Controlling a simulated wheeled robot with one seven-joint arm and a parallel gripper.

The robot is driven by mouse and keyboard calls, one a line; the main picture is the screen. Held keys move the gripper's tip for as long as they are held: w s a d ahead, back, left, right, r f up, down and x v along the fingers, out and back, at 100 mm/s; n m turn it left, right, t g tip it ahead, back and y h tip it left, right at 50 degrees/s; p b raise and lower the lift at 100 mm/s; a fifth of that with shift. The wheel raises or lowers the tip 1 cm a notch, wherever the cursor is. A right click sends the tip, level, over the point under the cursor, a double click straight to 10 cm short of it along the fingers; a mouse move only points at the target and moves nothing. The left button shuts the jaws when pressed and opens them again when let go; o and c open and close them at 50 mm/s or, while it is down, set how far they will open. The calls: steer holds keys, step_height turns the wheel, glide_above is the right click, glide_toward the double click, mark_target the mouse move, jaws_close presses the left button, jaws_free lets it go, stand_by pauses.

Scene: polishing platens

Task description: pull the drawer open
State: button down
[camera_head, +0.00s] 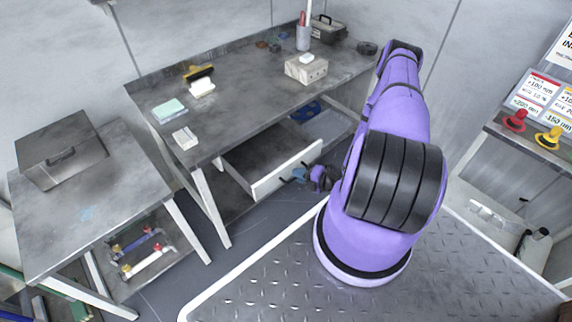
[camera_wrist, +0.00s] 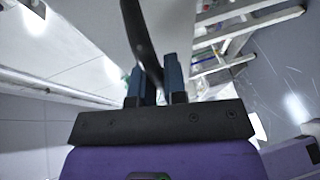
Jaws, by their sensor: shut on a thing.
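The drawer (camera_head: 286,171) is under the long grey workbench in the head view. It stands partly out, and its pale front panel and dark inside show. My gripper (camera_head: 298,176) is low at the outer side of that front, near its right half. In the wrist view, the two blue-grey fingers of my gripper (camera_wrist: 155,85) are shut on a dark curved handle (camera_wrist: 141,35), which runs between them. My arm hides part of the bench's right end in the head view, and the handle is too small to make out there.
A lower table (camera_head: 80,215) with a metal box (camera_head: 60,150) stands at left. Bench legs flank the drawer. Some floor is clear in front of it.

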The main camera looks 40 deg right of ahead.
steer(key=shift+s+d, duration=0.1)
steer(key=shift+s, duration=1.4)
steer(key=c, duration=1.2)
jaws_free()
steer(key=v, duration=1)
steer(key=shift+s+d, duration=0.2)
steer(key=shift+s, duration=0.15)
